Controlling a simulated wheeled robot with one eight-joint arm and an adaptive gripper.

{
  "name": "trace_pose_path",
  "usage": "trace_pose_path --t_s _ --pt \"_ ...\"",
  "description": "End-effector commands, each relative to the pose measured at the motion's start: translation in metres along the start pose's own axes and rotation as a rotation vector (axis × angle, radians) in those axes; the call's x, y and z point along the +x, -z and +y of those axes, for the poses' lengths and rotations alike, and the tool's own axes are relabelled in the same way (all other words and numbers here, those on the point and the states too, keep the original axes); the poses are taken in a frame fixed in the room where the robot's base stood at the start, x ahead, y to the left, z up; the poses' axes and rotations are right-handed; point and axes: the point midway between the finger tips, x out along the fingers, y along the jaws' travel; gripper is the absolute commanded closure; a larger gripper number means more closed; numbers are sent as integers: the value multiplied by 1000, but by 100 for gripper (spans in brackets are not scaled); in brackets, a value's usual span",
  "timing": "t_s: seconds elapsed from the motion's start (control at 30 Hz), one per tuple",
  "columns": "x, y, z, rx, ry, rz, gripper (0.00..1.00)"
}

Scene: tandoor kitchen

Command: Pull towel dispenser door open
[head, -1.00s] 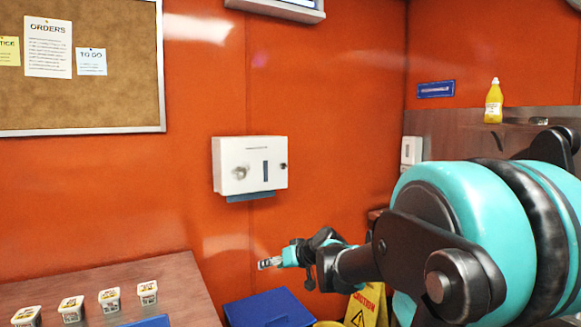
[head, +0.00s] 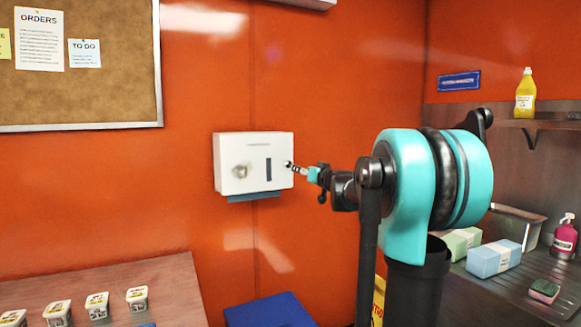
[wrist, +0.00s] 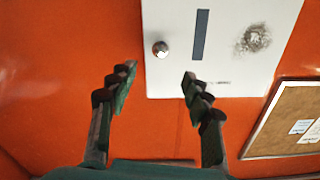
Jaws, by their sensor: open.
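The white towel dispenser (head: 232,152) is fixed to the orange wall, with its door closed and blue towel (head: 254,197) showing below. The door has a dark slot and a grey round spot. My gripper (head: 293,167) is at the door's right edge in the head view, overlapping the small knob there. In the wrist view the dispenser (wrist: 225,65) appears upside down, with the round metal knob (wrist: 160,49) just beyond and between my open fingertips (wrist: 160,72). I see no finger contact with the knob; the exact depth gap is hard to tell.
A counter (head: 165,285) with several small tubs stands at lower left. A blue bin lid (head: 270,312) lies below the dispenser. A sink counter with a red soap bottle (head: 565,237) and sponges is at right. The wall around the dispenser is clear.

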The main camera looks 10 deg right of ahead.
Motion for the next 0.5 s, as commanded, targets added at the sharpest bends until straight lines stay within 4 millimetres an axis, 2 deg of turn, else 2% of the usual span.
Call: trace_pose_path --t_s 0.2,0.5 --pt "43 0 -1 0 2 -1 50" --pt "94 -1 -1 0 2 -1 50"
